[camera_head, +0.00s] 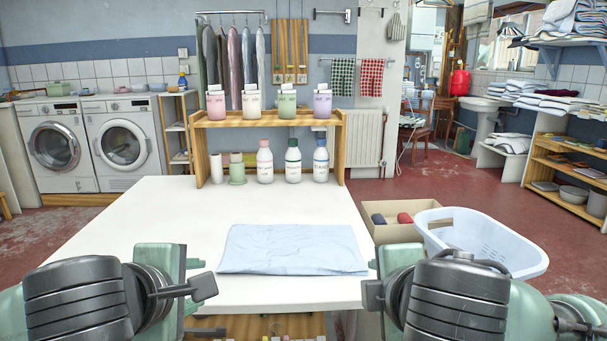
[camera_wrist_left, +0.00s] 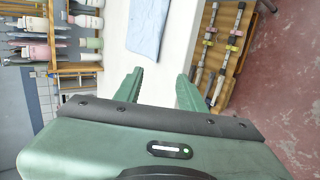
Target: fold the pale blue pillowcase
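The pale blue pillowcase (camera_head: 292,249) lies flat on the white table (camera_head: 130,232), near its front edge, as a roughly rectangular piece with light creases. Part of it also shows in the left wrist view (camera_wrist_left: 147,27). My left gripper (camera_wrist_left: 160,88) has its two green fingers spread apart with nothing between them; the cloth lies beyond the fingertips, apart from them. In the head view my arms stand on either side of the pillowcase, near the table's front edge.
A wooden shelf (camera_head: 268,122) with bottles and pots stands at the table's back. A white laundry basket (camera_head: 480,240) and a cardboard box (camera_head: 393,233) stand right of the table. The tabletop left of the pillowcase is clear.

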